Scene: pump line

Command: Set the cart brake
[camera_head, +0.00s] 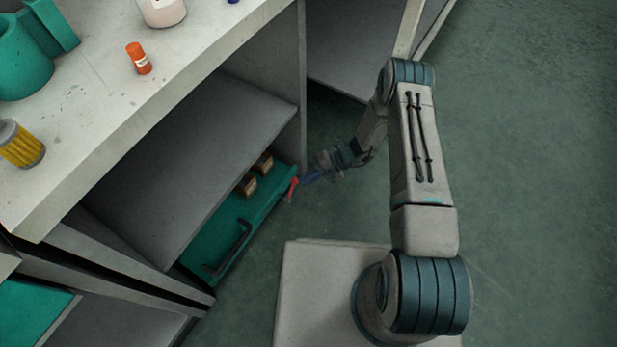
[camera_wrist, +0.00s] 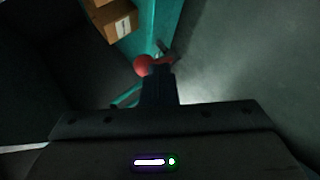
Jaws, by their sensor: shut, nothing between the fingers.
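A red brake part (camera_head: 292,184) shows at the right end of a green cart or drawer front (camera_head: 240,225) low under the bench. In the wrist view the red part has a round knob (camera_wrist: 143,65) and sits against the green wall (camera_wrist: 136,44). My gripper (camera_head: 303,181) is shut and empty, with its tip right at the red part. In the wrist view my gripper (camera_wrist: 160,75) partly covers the red part; I cannot tell whether they touch.
The green front has a dark handle (camera_head: 230,250), and small brown boxes (camera_head: 264,163) sit behind it. The grey bench (camera_head: 180,75) above carries an orange bottle (camera_head: 138,58) and a yellow filter (camera_head: 20,145). Open floor (camera_head: 540,160) lies to the right.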

